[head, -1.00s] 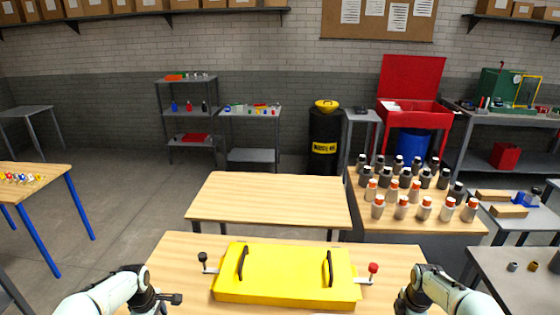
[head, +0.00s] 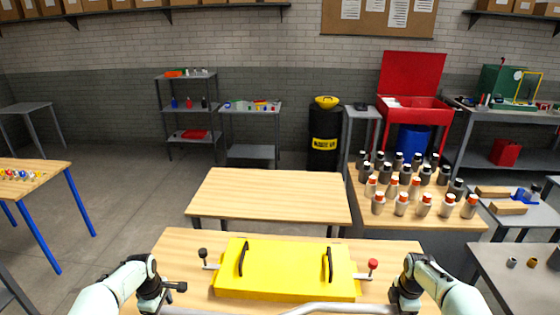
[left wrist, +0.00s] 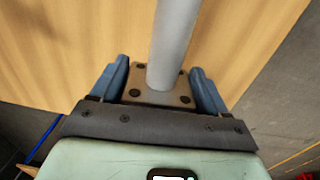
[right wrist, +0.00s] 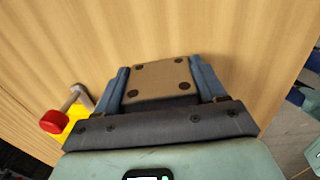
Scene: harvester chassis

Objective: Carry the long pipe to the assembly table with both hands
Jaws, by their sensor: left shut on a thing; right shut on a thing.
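In the left wrist view the pipe (left wrist: 174,45) runs between the blue fingers (left wrist: 160,82). My right gripper (head: 402,296) is at the pipe's right end. In the right wrist view its fingers (right wrist: 161,80) show no pipe between them, so that contact is hidden.
The yellow fixture (head: 290,284) with black handles and side clamps sits on the near wooden table (head: 180,246). A bare wooden table (head: 270,196) stands beyond it. Several bottles (head: 404,183) stand on a table to the right. Open floor (head: 130,205) lies on the left.

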